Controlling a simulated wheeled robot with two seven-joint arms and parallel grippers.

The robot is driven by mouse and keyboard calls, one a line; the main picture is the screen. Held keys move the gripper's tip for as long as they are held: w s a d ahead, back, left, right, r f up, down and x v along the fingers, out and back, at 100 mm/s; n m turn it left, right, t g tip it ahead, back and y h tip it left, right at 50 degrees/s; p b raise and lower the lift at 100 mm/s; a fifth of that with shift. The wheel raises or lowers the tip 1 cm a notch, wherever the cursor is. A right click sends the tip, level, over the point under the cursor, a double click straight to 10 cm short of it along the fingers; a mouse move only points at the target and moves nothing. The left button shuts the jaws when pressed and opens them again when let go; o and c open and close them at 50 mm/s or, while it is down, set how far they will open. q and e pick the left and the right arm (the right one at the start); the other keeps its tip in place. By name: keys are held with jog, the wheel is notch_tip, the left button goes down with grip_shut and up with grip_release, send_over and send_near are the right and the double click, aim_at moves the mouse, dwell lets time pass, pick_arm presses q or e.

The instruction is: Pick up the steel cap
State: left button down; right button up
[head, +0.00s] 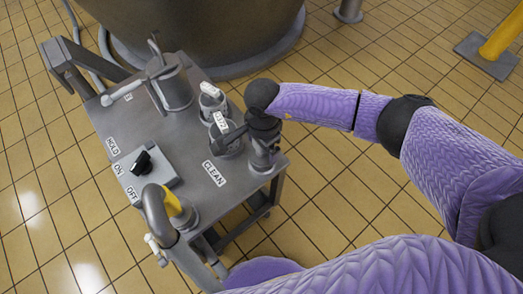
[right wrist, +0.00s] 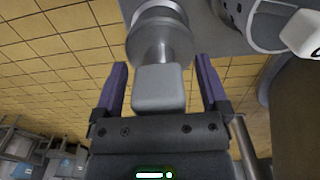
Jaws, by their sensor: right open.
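The steel cap is a grey round piece with a stem and a blocky grip; it stands at the cart's right corner near the CLEAN label in the head view (head: 263,157). In the right wrist view the cap's grip (right wrist: 158,90) lies between my right gripper's two purple fingers. My right gripper (right wrist: 160,85) is open, with a gap on each side of the grip. In the head view my dark right gripper (head: 262,128) is directly over the cap and hides its upper part. My left gripper is not in view.
The grey cart (head: 85,125) carries a black knob (head: 142,163) marked ON and OFF, a yellow-banded pipe (head: 157,205), a lever fitting (head: 172,85) and labelled cylinders (head: 213,103) close left of my right gripper. A big vat (head: 200,35) stands behind.

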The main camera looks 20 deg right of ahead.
jog(key=shift+r, duration=0.15)
jog(key=c, duration=0.5)
grip_shut()
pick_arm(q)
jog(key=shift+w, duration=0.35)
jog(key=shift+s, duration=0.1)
